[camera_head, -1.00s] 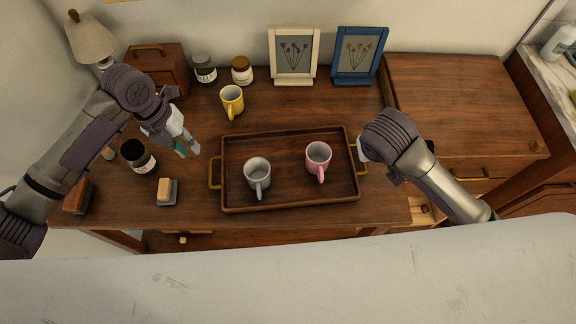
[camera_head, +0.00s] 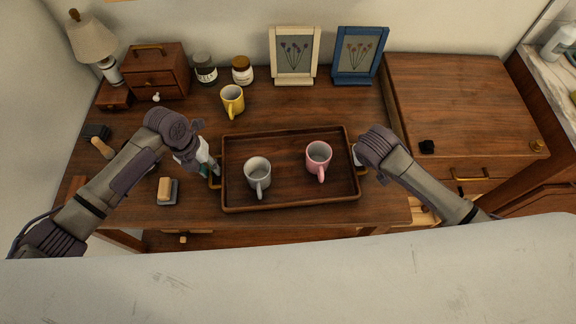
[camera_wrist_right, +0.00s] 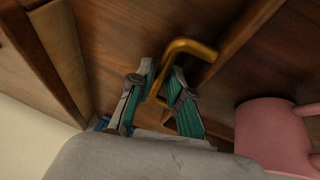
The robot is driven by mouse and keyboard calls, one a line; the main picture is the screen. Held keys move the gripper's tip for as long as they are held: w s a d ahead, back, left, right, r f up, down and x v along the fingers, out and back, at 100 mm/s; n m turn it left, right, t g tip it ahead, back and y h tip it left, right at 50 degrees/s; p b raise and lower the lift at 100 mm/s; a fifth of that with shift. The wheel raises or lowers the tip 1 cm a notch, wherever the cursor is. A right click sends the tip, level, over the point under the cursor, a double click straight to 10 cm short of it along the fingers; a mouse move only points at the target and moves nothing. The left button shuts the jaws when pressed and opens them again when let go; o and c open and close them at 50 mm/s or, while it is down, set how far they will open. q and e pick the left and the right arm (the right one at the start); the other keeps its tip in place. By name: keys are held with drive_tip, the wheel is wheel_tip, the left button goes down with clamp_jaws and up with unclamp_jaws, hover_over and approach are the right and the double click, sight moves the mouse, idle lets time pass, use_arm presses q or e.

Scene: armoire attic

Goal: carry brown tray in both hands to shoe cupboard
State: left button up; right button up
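The brown tray (camera_head: 290,207) lies on the wooden desk, with a brass handle at each short end. A grey mug (camera_head: 257,175) and a pink mug (camera_head: 318,158) stand upright in it. My left gripper (camera_head: 211,170) is at the tray's left handle (camera_head: 214,182) and partly covers it; its finger gap is unclear. My right gripper (camera_head: 359,156) is at the right handle. In the right wrist view, its teal-lined fingers (camera_wrist_right: 164,80) stand apart on either side of the brass handle (camera_wrist_right: 185,45). The pink mug (camera_wrist_right: 270,135) also shows there. I cannot identify the shoe cupboard for certain.
A yellow mug (camera_head: 232,101), two jars and two picture frames stand behind the tray. A lamp (camera_head: 93,42) and small drawer box (camera_head: 158,72) are at back left. A brush (camera_head: 167,192) lies left of the tray. The wooden cabinet top (camera_head: 460,95) at right is mostly clear.

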use_arm(q)
clamp_jaws()
use_arm(e)
clamp_jaws()
use_arm(q)
drive_tip(key=shift+w+r, duration=0.1)
drive_tip(key=shift+r, duration=0.05)
use_arm(e)
drive_tip(key=shift+w+r, duration=0.1)
drive_tip(key=shift+r, duration=0.1)
